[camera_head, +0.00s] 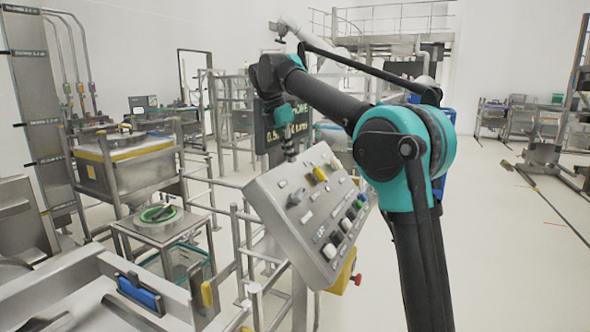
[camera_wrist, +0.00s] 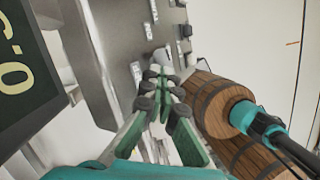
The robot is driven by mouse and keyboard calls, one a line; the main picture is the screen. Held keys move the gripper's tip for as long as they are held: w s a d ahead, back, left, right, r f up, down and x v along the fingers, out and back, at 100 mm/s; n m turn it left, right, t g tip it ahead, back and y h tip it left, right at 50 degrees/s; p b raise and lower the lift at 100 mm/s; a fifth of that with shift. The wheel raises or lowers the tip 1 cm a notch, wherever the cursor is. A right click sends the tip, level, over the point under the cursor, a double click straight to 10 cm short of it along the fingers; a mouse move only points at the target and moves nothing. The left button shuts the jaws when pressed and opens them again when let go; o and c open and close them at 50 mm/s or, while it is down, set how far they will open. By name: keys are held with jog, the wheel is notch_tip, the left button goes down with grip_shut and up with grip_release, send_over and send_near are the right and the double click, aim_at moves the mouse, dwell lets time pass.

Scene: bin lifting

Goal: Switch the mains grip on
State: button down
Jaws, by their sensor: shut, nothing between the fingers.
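The grey control panel (camera_head: 312,228) stands tilted in the middle of the head view, with several switches, knobs and labels on its face. A grey rotary grip (camera_head: 296,197) sits near its left end, and a yellow handle (camera_head: 320,174) near its top edge. I cannot read which one is the mains grip. My gripper (camera_head: 290,156) is at the panel's upper edge, its tips partly hidden there. In the wrist view my gripper (camera_wrist: 160,76) is shut and empty, its green fingers pointing at a pale knob (camera_wrist: 163,57) on the panel. I cannot tell whether they touch it.
A dark display (camera_head: 285,127) with yellow-green digits stands behind the panel. Steel railings and a hopper (camera_head: 130,165) fill the left.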

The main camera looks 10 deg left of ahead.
jog(key=shift+v, duration=2.4)
